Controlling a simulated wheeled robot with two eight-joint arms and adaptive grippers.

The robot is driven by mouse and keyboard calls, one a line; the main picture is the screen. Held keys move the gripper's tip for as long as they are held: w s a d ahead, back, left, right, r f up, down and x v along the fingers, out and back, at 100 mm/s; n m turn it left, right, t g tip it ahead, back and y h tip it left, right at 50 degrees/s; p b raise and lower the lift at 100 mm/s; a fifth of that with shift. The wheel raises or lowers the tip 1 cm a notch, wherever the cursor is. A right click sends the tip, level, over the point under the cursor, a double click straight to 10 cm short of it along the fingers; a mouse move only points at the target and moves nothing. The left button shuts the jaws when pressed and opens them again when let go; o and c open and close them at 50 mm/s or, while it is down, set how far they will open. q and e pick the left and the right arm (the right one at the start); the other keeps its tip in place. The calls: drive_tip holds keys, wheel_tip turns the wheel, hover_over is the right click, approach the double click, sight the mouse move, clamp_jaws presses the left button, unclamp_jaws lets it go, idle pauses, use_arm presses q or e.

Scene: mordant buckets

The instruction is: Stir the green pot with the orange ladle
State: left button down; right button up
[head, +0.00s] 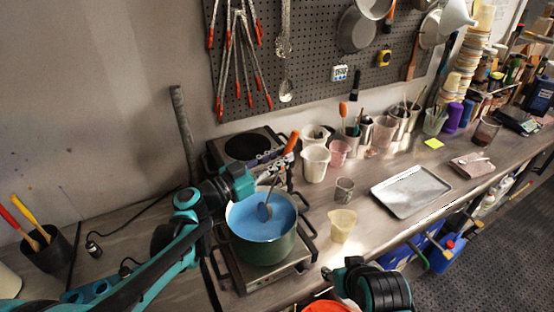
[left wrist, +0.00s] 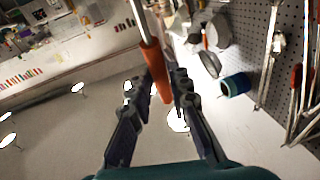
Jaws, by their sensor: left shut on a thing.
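The green pot (head: 262,247) stands on a hot plate and holds blue liquid (head: 280,208). My left gripper (head: 280,163) is above the pot's back rim, shut on the orange handle of the ladle (head: 292,142). The ladle's grey bowl (head: 264,211) hangs inside the pot's rim, over or in the blue liquid; I cannot tell how deep. In the left wrist view the orange ladle handle (left wrist: 154,68) sits between the fingers of my left gripper (left wrist: 166,85). Part of my right arm shows at the bottom; its gripper (head: 338,273) is too unclear to judge.
A second hot plate (head: 247,146) is behind the pot. A yellowish beaker (head: 342,225) stands just right of it, and a metal tray (head: 411,190) lies farther right. Cups (head: 315,163) line the back. A black holder (head: 47,250) with tools stands at left.

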sight(292, 133)
use_arm(q)
drive_tip(key=shift+w+d+r+p, duration=0.15)
drive_tip(key=shift+d+r+p, duration=0.25)
drive_tip(key=shift+r+p, duration=0.45)
drive_tip(key=shift+w+d+r+p, duration=0.15)
drive_tip(key=shift+d+r+p, duration=0.3)
drive_tip(key=shift+r, duration=0.65)
drive_tip(key=shift+w+d+r+p, duration=0.15)
drive_tip(key=shift+d+r+p, duration=0.15)
drive_tip(key=shift+r+p, duration=0.55)
drive_tip(key=shift+r, duration=0.15)
wheel_tip(292, 133, up, 11)
drive_tip(key=p, duration=0.8)
wheel_tip(292, 133, down, 18)
drive_tip(key=b, duration=1.8)
